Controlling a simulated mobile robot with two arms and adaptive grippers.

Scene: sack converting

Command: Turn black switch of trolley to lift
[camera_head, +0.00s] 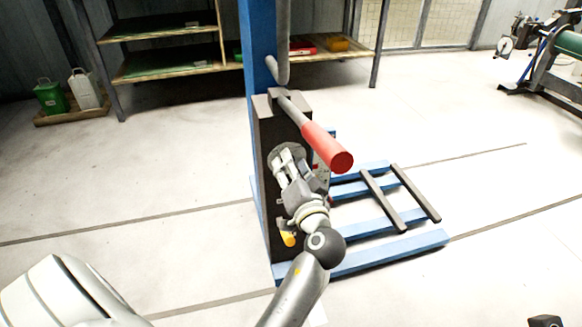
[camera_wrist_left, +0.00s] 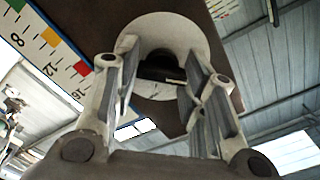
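The blue and black lift trolley (camera_head: 263,60) stands in the middle of the head view. On its dark front panel is a round grey plate (camera_wrist_left: 190,32) with the black switch (camera_wrist_left: 158,68) in its middle, seen in the left wrist view. The plate's edge shows in the head view (camera_head: 288,152), where my gripper hides the switch. My left gripper (camera_head: 285,163) is at the plate. Its two fingers (camera_wrist_left: 160,75) are apart, one on each side of the switch; I cannot tell if they touch it. My right gripper is not clearly seen.
The trolley's red-gripped handle (camera_head: 328,148) juts out just above my left gripper. A yellow-orange part (camera_head: 288,239) sits low on the panel. Blue forks (camera_head: 390,252) with dark bars extend right along the floor. Shelves (camera_head: 165,70) stand behind.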

